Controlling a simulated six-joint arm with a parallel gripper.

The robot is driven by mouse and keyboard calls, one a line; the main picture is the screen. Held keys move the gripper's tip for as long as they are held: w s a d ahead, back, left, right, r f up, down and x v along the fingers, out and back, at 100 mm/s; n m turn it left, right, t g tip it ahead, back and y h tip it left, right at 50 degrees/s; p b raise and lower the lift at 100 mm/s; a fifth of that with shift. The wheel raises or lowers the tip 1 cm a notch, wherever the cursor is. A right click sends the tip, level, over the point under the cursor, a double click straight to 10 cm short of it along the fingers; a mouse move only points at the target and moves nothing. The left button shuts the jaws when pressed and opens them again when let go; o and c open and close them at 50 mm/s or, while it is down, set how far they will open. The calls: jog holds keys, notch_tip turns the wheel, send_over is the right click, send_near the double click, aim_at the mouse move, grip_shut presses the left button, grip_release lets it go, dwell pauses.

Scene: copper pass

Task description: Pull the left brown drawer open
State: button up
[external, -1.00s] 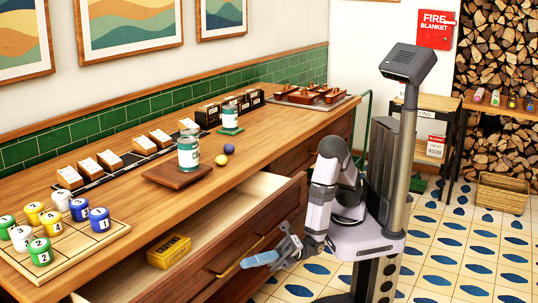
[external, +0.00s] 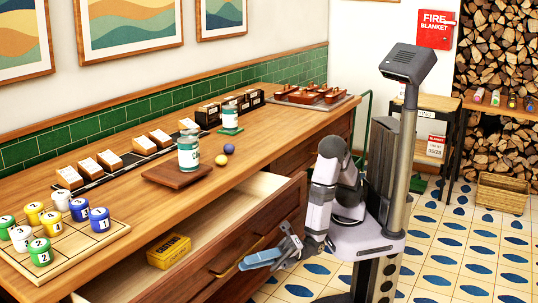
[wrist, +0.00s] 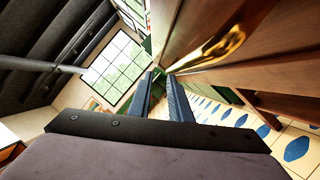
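The brown drawer (external: 213,289) under the counter stands pulled well out, with its pale inside showing. Its brass handle (external: 224,271) runs along the drawer front. In the wrist view the handle (wrist: 212,58) lies up and right of my fingers, outside the gap between them. My gripper (external: 250,264) is in front of the drawer front, close to the handle. Its two blue fingers (wrist: 160,88) are apart with nothing between them. I cannot tell whether a finger touches the handle.
A yellow box (external: 168,252) lies inside the drawer. Jars (external: 80,209) on a wooden board, a green-labelled can (external: 188,153) and small balls (external: 228,149) stand on the counter (external: 135,205). Tiled floor (external: 470,260) is open to the right.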

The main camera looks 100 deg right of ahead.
aim_at(237, 261)
jog(key=p+v, duration=0.1)
jog(key=v, duration=0.6)
jog(key=shift+s+d, duration=0.1)
jog(key=shift+o, duration=1.4)
jog(key=shift+w+a+r+m+g+h+p, duration=0.25)
jog(key=shift+w+m+p, duration=0.45)
jog(key=shift+w, duration=1.05)
jog(key=shift+w+a+r+m+g+h+p, duration=0.1)
jog(key=shift+w+a+r+m+h+p, duration=0.3)
jog(key=shift+w+m, duration=0.95)
jog(key=shift+w+a+r+m+g+h+p, duration=0.15)
jog(key=shift+w+a+m+p, duration=0.35)
jog(key=shift+w, duration=1.6)
jog(key=shift+d, duration=0.15)
grip_shut()
